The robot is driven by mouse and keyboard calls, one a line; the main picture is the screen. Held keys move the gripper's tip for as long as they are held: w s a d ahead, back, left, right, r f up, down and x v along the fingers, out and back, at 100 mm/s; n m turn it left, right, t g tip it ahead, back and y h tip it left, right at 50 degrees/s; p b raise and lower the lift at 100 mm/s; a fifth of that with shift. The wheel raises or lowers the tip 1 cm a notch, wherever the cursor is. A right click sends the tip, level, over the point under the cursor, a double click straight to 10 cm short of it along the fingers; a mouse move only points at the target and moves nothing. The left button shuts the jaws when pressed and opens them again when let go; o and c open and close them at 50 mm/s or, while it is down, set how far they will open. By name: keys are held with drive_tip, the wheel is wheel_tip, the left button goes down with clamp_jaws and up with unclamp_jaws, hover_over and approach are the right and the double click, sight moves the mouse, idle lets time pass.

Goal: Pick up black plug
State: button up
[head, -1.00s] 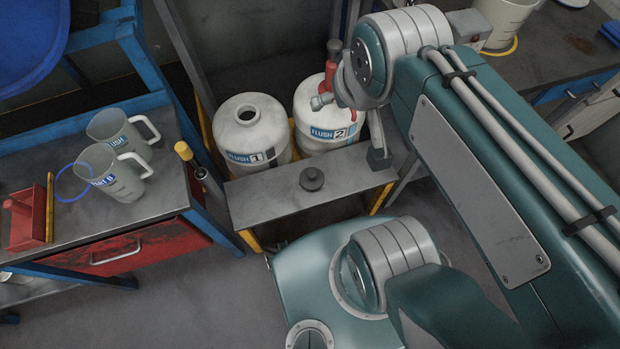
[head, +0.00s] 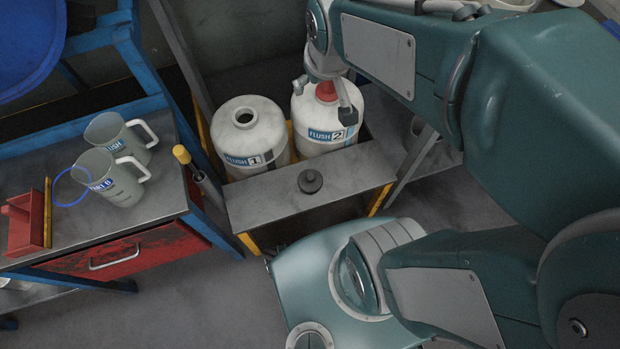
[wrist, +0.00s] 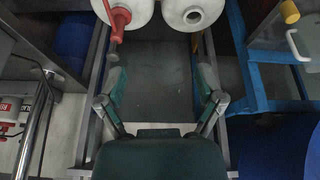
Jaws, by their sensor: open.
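The black plug (head: 310,181) is a small round dark stopper with a knob on top. It sits upright on the grey metal shelf (head: 250,207) in front of the two white bottles, and nothing touches it. I cannot make it out in the wrist view. My gripper (wrist: 161,84) is open, with its two fingers wide apart and nothing between them.
The open-necked FLUSH 1 bottle (head: 250,135) and the FLUSH 2 bottle (head: 325,127) with a red fitting (head: 326,91) stand close behind the shelf. Left is a bench with jugs (head: 118,180), a red tray (head: 25,224) and a yellow-topped tool (head: 182,154). The floor in front is clear.

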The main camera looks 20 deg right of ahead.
drive_tip(key=w+f+n+g, duration=0.1)
drive_tip(key=w+f, duration=0.5)
drive_tip(key=f, duration=0.3)
drive_tip(key=n+g, duration=0.2)
drive_tip(key=g, duration=0.1)
hover_over(310, 175)
wheel_tip(310, 175, down, 32)
drive_tip(key=shift+a+f, duration=0.25)
drive_tip(key=shift+f, duration=0.45)
drive_tip(key=f, duration=1)
drive_tip(key=shift+d+f, duration=0.1)
drive_tip(key=shift+d, duration=0.15)
clamp_jaws()
